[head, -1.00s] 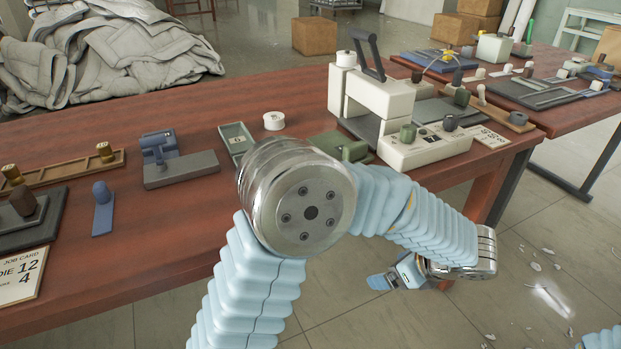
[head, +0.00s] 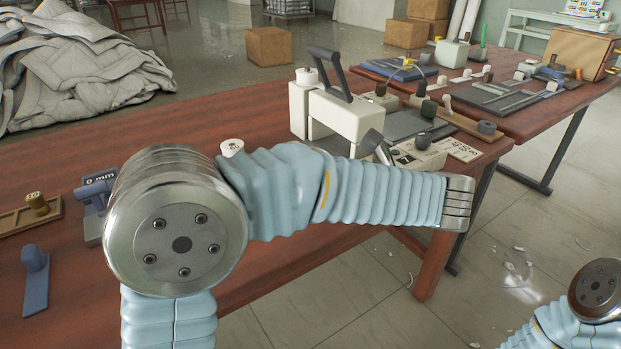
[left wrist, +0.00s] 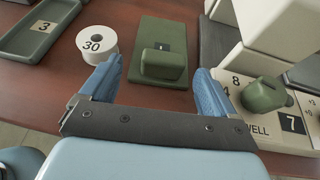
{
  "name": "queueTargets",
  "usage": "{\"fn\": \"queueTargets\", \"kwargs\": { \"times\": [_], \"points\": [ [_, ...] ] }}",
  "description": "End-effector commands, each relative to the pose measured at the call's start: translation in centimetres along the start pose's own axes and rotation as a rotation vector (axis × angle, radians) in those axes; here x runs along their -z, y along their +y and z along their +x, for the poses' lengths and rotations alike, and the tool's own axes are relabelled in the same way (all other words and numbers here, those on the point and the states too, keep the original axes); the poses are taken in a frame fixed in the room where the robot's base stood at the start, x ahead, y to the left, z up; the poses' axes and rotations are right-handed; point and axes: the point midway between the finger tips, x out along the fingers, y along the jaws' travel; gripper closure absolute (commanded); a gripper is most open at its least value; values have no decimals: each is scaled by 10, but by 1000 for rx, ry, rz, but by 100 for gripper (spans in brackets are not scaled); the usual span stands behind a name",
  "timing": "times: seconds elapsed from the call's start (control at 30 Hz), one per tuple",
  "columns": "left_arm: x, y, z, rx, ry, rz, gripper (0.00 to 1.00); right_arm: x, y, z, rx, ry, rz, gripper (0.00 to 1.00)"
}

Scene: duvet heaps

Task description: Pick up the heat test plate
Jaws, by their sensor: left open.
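In the left wrist view, a flat green plate (left wrist: 165,30) with a raised green block (left wrist: 163,66) lies on the table. It looks like the heat test plate, but I see no readable label that confirms this. My left gripper (left wrist: 157,80) is open, its two blue fingers apart on either side of the plate's near end, with the block between them in the picture. Nothing is held. I cannot tell the height of the fingertips above the table. In the head view my left arm hides the plate and the gripper. My right gripper is out of view.
A second table (head: 540,105) holds more tools.

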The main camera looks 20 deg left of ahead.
Motion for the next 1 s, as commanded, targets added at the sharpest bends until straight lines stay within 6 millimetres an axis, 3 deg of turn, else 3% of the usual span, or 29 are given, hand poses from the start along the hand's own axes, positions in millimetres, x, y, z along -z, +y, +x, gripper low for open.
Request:
{"fn": "queueTargets", "kwargs": {
  "times": [0.3, 0.57, 0.93, 1.0],
  "points": [
    [-3, -5, 46, -2, 0, -1, 11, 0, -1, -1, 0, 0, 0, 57],
    [-3, -5, 50, -2, 0, -1, 11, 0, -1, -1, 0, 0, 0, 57],
    [-3, -5, 49, -1, 0, -1, 66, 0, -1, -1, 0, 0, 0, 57],
    [-3, -5, 49, -1, 0, -1, 70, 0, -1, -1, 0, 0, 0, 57]
  ]
}}
